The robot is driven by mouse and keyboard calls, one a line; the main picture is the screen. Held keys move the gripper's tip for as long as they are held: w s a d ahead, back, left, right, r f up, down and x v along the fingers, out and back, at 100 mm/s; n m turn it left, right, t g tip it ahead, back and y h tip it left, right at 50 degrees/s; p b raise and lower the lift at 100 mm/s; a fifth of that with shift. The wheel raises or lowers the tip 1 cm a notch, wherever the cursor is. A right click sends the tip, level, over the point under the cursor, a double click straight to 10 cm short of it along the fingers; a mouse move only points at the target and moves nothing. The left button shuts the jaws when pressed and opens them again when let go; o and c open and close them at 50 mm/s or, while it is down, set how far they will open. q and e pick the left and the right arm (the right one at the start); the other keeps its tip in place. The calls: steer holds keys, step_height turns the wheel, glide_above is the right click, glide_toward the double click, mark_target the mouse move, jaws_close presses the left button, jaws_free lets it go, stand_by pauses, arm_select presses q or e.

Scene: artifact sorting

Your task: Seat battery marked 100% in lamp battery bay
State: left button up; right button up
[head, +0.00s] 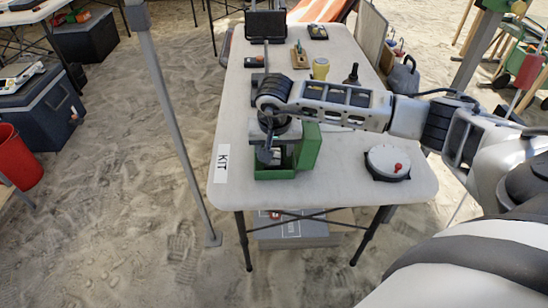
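A green box (308,147) with an upright green panel on its right side stands near the front left of the white table. I take it for the lamp with its battery bay. My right arm comes in from the right, and my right gripper (268,155) points down over the box's open part. The gripper and wrist cover most of the inside. I cannot tell whether the fingers are open or shut, or whether they hold anything. I cannot make out a battery marked 100%. My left gripper is not in view.
The white table (235,140) carries a "KIT" label (222,163) at its left edge. A round white device with a red knob (388,162) sits at the front right. A grey pole (175,120) rises left of the table.

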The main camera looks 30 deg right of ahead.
steer(key=c, duration=1.1)
steer(key=shift+c, duration=0.3)
steer(key=shift+r, duration=0.15)
